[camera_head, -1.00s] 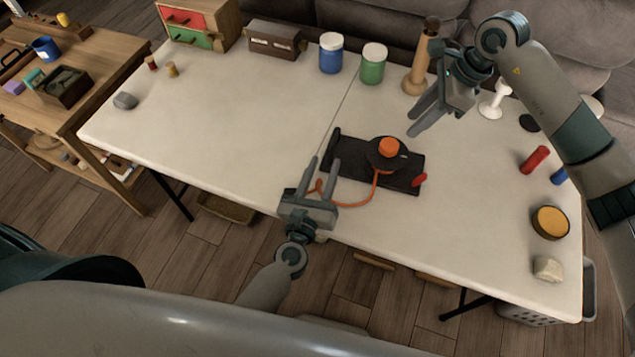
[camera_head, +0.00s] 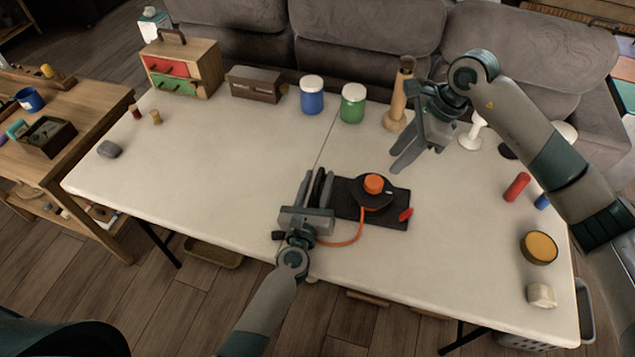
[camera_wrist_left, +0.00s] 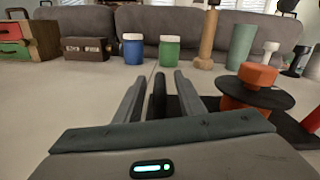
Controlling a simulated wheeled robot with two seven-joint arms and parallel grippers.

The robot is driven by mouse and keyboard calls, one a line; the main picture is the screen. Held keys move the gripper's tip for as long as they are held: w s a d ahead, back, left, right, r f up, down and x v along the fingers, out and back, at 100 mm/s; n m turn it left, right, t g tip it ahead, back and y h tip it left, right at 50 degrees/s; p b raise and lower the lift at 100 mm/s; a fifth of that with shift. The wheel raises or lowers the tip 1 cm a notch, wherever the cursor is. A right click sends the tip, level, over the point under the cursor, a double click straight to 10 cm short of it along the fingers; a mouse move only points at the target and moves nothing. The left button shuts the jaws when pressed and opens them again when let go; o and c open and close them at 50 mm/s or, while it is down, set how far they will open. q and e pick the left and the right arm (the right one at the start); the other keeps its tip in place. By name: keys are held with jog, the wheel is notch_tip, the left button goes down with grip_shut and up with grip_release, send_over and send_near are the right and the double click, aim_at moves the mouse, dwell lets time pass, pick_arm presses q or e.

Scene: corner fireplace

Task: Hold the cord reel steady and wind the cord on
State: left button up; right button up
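The cord reel is a black disc (camera_head: 383,200) with an orange knob (camera_head: 373,183) on a flat black base (camera_head: 395,220). An orange cord (camera_head: 358,232) curves from it to the front left, partly hidden by my left gripper. My left gripper (camera_head: 318,182) is open at the base's left end. In the left wrist view, a black upright bar (camera_wrist_left: 158,95) stands between its fingers with gaps on both sides. The knob (camera_wrist_left: 257,75) shows at right there. My right gripper (camera_head: 396,162) is open and empty, above and behind the reel.
A blue jar (camera_head: 312,97), a green jar (camera_head: 352,105) and a wooden post (camera_head: 398,98) stand at the back. A red cylinder (camera_head: 516,187) and a yellow-topped tin (camera_head: 539,247) are at right. The table's left half (camera_head: 210,165) is mostly clear.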

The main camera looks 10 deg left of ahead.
pick_arm(q)
grip_shut()
pick_arm(e)
jog(key=o, duration=0.6)
notch_tip(320, 180, up, 3)
jog(key=n+h, duration=0.4)
jog(key=n, duration=1.6)
send_over(375, 181)
jog(key=shift+f, duration=0.1)
jog(key=shift+f, duration=5.95)
